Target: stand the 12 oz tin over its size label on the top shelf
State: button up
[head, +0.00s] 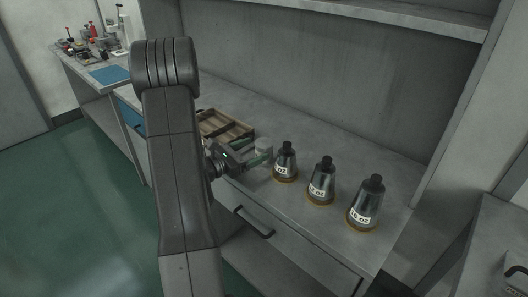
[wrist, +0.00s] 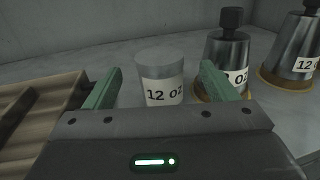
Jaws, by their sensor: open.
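The 12 oz tin (wrist: 159,72) is a short grey cylinder with a white band marked "12 oz". It stands upright on the grey bench. In the head view the tin (head: 264,145) shows only partly beside my fingers. My gripper (head: 253,151) is open, low over the bench. In the wrist view its two green fingers (wrist: 162,84) lie either side of the tin, with a visible gap on each side. A shelf edge (head: 420,18) crosses the top of the head view; no size label shows on it.
Three metal cup forms with black knobs stand right of the tin: a near one (head: 285,163), a middle one (head: 321,182) and a far-right one (head: 364,204). A wooden divided tray (wrist: 38,118) lies close on the left. A wall backs the bench.

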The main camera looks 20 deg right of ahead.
aim_at(265, 145)
jog(key=shift+w+d+p, duration=0.15)
jog(key=shift+w+d, duration=0.1)
jog(key=shift+d, duration=1.1)
jog(key=shift+w+d+p, duration=0.15)
jog(key=shift+w+d, duration=0.1)
jog(key=shift+d, duration=1.05)
jog(key=shift+f, duration=0.1)
jog(key=c, duration=1.2)
